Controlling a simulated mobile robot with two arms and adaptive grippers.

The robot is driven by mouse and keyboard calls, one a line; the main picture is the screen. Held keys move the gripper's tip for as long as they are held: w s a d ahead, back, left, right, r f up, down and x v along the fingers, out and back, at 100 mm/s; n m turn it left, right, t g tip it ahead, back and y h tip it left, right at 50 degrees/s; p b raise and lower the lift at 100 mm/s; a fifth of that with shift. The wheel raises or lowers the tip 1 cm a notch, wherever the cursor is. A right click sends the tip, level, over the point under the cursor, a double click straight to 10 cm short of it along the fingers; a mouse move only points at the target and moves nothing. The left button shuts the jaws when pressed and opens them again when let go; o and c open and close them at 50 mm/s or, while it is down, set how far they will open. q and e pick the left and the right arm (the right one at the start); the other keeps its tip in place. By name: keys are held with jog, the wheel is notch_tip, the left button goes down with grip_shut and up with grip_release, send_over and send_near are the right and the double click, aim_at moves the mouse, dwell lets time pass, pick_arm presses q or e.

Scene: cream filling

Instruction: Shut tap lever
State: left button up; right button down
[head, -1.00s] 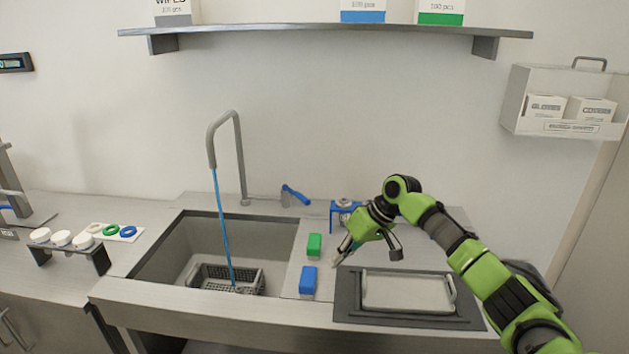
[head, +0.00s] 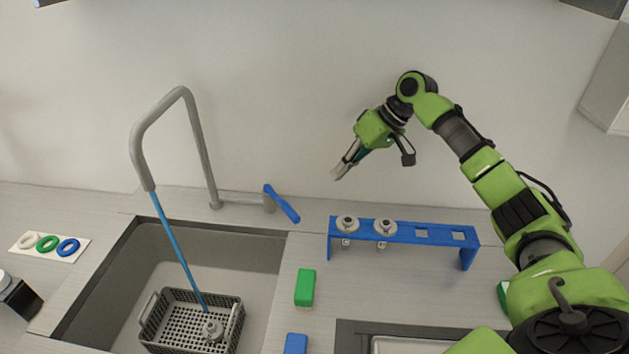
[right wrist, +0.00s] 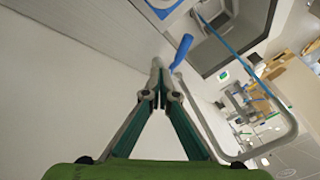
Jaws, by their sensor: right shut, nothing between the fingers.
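The blue tap lever (head: 283,204) sits at the base of the grey tap (head: 207,150), behind the sink's right rear corner, angled down to the right. A blue stream of water (head: 178,250) runs from the spout into the sink. My right gripper (head: 338,174) is shut and empty, in the air to the right of the lever and above it, apart from it. In the right wrist view the lever (right wrist: 181,52) shows just beyond the shut fingertips (right wrist: 157,64). My left gripper is not in view.
A grey basket (head: 150,322) stands in the sink (head: 100,290) with a metal part in it. A blue rack (head: 400,231) with two metal parts stands right of the lever. A green block (head: 305,287) and a blue block (head: 296,343) lie on the counter.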

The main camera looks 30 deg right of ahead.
aim_at(281, 203)
pick_arm(q)
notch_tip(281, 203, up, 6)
jog(key=p, duration=0.5)
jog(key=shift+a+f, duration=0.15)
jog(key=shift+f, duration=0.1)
pick_arm(e)
jog(key=w+a+f, duration=0.2)
jog(key=a+f, duration=0.6)
jog(key=shift+w+a+f, duration=0.25)
jog(key=shift+w+f, duration=0.1)
jog(key=shift+f, duration=0.05)
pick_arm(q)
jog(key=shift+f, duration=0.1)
